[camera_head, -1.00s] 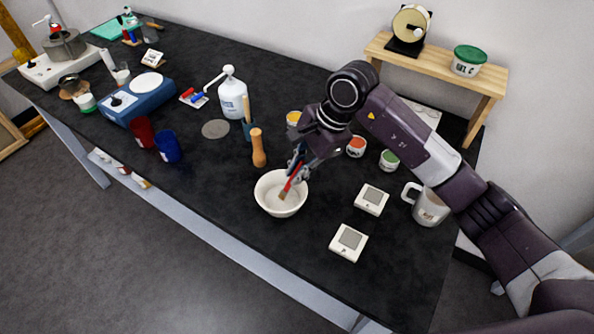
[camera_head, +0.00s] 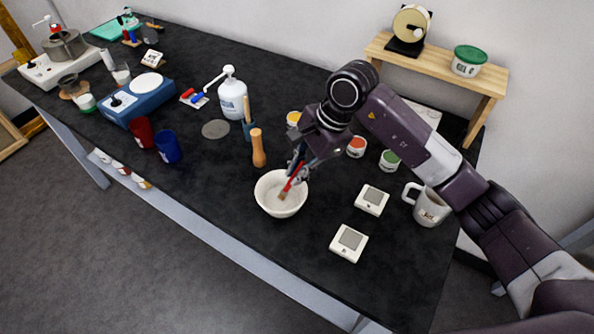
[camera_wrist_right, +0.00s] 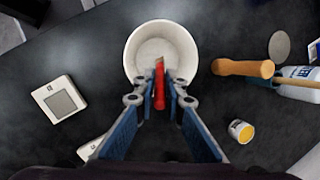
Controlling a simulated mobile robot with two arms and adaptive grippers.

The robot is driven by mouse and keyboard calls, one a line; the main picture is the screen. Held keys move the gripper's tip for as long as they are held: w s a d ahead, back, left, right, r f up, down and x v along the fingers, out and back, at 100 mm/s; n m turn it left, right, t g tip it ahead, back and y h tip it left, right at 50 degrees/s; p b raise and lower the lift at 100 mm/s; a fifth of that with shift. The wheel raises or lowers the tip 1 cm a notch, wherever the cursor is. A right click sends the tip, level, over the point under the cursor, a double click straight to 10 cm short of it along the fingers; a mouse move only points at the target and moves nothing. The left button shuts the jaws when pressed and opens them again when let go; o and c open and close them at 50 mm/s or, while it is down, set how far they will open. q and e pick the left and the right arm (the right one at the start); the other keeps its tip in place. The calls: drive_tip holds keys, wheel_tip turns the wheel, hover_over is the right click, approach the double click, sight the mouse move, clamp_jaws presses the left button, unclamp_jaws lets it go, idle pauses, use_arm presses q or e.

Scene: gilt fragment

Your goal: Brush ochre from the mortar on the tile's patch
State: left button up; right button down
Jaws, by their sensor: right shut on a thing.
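The white mortar bowl (camera_head: 268,204) stands on the black table; its inside looks pale, and I cannot make out ochre in it. My right gripper (camera_head: 299,172) is shut on a red-handled brush (camera_head: 289,187), held tilted with its tan bristles inside the bowl. Whether the bristles touch the bottom is unclear. In the right wrist view the blue-padded fingers (camera_wrist_right: 160,97) close around the brush (camera_wrist_right: 159,85), over the mortar rim (camera_wrist_right: 129,58). Two white square tiles with grey patches lie right of the mortar, one farther back (camera_head: 371,199) and one nearer (camera_head: 348,243). My left gripper is not in view.
A wooden pestle (camera_head: 258,148) stands behind the mortar, left of the gripper. Paint pots with orange (camera_head: 356,146) and green (camera_head: 389,160) show behind the tiles. A white mug (camera_head: 430,208) stands at the right, near my arm.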

wheel_tip(320, 180, up, 2)
drive_tip(key=shift+w+r+p, duration=0.1)
drive_tip(key=shift+p, duration=0.3)
drive_tip(key=shift+r+p, duration=0.75)
drive_tip(key=shift+r, duration=1.6)
